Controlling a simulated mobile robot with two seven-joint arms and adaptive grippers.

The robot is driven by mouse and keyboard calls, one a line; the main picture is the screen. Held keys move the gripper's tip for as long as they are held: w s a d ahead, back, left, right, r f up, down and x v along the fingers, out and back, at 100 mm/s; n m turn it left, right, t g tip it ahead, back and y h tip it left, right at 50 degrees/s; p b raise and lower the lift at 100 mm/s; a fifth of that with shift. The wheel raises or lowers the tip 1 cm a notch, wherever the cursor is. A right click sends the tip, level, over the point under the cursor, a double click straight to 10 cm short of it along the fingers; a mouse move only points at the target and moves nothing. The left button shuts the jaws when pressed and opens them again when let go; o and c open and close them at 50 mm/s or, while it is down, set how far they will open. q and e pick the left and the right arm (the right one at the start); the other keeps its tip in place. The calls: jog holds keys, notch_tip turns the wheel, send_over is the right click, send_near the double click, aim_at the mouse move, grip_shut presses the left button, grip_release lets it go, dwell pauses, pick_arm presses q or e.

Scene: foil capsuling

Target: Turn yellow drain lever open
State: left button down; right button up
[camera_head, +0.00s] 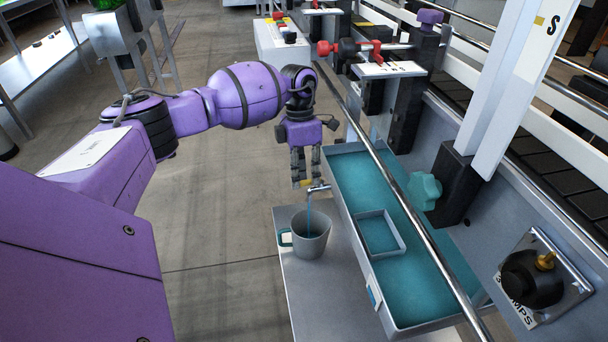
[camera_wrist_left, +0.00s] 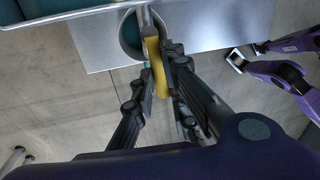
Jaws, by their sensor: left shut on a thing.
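The yellow drain lever (camera_wrist_left: 158,66) sits between the fingers of my left gripper (camera_wrist_left: 162,80), which is shut on it. In the head view the gripper (camera_head: 305,178) points down at the tap (camera_head: 318,188), with a bit of the lever (camera_head: 307,183) showing under the fingertips. The tap sticks out from the side of a grey tray (camera_head: 340,195) with teal liquid in it. A thin blue stream (camera_head: 308,208) runs from the spout down into a grey mug (camera_head: 311,243). My right gripper is not seen in the head view.
The mug stands on a grey shelf (camera_head: 310,290) below the tray. A long metal rail (camera_head: 400,195) crosses above the tray. A teal knob (camera_head: 424,191) and a black post stand to the right. Open floor lies to the left.

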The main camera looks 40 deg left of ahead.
pick_arm(q)
jog(key=shift+w+a+r, duration=0.1)
jog(key=shift+a+r, duration=0.05)
jog(key=c, duration=2)
grip_release()
jog(key=shift+c, duration=0.2)
notch_tip(320, 180, up, 12)
jog(key=w+a, duration=0.1)
jog(key=a, duration=0.1)
jog(key=shift+f, duration=0.2)
